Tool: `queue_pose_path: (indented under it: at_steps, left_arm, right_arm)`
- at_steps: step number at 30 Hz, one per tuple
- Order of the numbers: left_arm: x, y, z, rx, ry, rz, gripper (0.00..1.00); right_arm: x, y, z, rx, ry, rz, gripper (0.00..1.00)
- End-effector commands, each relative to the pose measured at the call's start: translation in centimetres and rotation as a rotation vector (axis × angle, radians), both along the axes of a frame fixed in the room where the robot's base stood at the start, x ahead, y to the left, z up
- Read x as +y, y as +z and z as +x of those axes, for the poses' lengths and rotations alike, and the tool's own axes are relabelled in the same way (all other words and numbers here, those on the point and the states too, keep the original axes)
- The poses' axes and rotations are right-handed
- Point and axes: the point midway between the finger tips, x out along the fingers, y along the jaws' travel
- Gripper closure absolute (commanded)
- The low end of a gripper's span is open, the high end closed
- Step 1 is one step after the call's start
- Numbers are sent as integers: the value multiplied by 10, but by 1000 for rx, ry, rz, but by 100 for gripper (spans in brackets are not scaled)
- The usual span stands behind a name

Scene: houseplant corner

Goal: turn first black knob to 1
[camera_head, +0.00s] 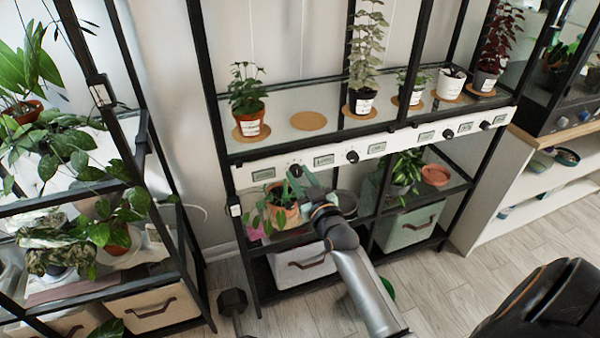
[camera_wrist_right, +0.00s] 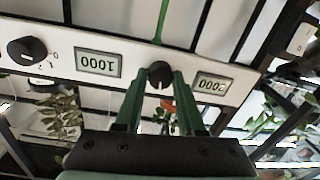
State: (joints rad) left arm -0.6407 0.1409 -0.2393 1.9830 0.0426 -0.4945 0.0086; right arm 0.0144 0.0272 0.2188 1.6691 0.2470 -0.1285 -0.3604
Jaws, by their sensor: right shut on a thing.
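A white control strip (camera_head: 340,151) runs along the front of the plant shelf, with several black knobs and small grey displays. The first black knob (camera_head: 296,171) is at the strip's left part. My right gripper (camera_head: 302,178) reaches up to it from below. In the right wrist view, the two green fingers (camera_wrist_right: 160,88) are shut on this knob (camera_wrist_right: 159,73), one on each side. Its pointer and scale marks are hidden or too small to read. The displays beside it read 1000 (camera_wrist_right: 98,64) and 2000 (camera_wrist_right: 211,86), upside down. My left gripper is not in view.
Another black knob (camera_head: 352,156) sits further right on the strip; its 0, 1 and 2 marks show in the wrist view (camera_wrist_right: 27,50). A potted plant (camera_head: 280,208) stands just below my right gripper. Potted plants, including one in terracotta (camera_head: 247,100), stand above the strip.

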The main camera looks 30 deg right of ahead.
Motion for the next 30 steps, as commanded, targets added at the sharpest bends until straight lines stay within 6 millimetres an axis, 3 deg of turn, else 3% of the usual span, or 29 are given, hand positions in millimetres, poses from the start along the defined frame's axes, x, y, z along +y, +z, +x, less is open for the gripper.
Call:
queue_pose_path:
  at_steps: [15,30]
  left_arm:
    - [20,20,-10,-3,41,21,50]
    - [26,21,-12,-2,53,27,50]
  right_arm:
    - [1,2,0,93,1,-379,100]
    - [1,0,0,127,0,-523,100]
